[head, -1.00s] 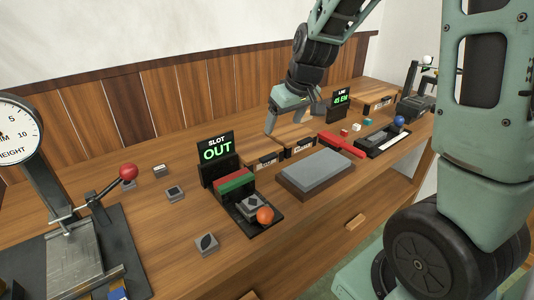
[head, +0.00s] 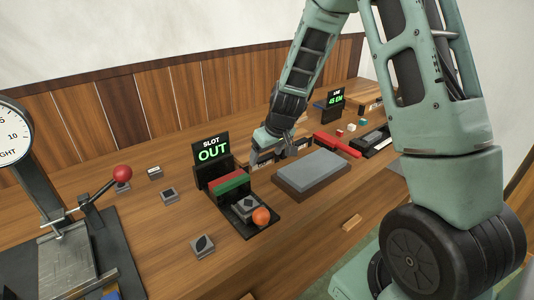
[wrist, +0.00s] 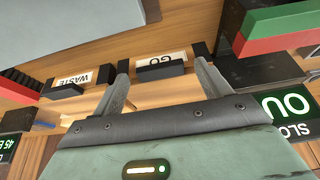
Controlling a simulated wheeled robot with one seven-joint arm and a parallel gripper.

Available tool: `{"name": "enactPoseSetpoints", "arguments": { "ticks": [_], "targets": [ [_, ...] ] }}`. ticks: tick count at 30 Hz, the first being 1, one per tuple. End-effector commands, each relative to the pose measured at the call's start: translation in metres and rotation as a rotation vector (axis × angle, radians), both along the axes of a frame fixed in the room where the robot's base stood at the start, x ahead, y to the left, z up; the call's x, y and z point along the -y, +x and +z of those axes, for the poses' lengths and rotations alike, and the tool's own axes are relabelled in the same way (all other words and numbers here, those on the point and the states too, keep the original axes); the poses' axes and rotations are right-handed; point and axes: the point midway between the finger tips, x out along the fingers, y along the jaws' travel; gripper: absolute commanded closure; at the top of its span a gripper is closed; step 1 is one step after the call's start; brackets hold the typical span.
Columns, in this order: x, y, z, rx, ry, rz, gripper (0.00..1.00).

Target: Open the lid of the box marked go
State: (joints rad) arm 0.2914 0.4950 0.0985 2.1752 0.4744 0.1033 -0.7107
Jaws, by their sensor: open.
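The box marked GO shows upside down in the wrist view, with a white label (wrist: 166,58) and a dark handle strip (wrist: 163,70) on its front. Its wooden lid looks closed. My gripper (wrist: 163,72) is open, with one finger on each side of the label and handle; whether the fingers touch the box cannot be told. In the head view my gripper (head: 286,152) is low at the row of small wooden boxes and partly hides them.
A box marked WASTE (wrist: 72,79) stands beside the GO box. The SLOT OUT display (head: 212,150) with red and green blocks is to the left in the head view. A grey-topped block (head: 311,172) lies in front, and a red bar (head: 338,145) to the right.

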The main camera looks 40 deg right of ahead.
Motion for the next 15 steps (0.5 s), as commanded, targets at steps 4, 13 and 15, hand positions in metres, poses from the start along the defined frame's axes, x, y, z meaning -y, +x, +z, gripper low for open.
{"name": "enactPoseSetpoints", "arguments": {
  "ticks": [4, 13, 15],
  "targets": [
    [-0.0001, 0.0, 0.0002, 0.0, 0.0, 0.0, 0.29],
    [-0.0001, -0.0002, 0.0009, -0.001, 0.0, 0.0, 0.87],
    [-0.0003, 0.0001, 0.0021, -0.004, -0.001, 0.001, 0.87]
  ]
}}
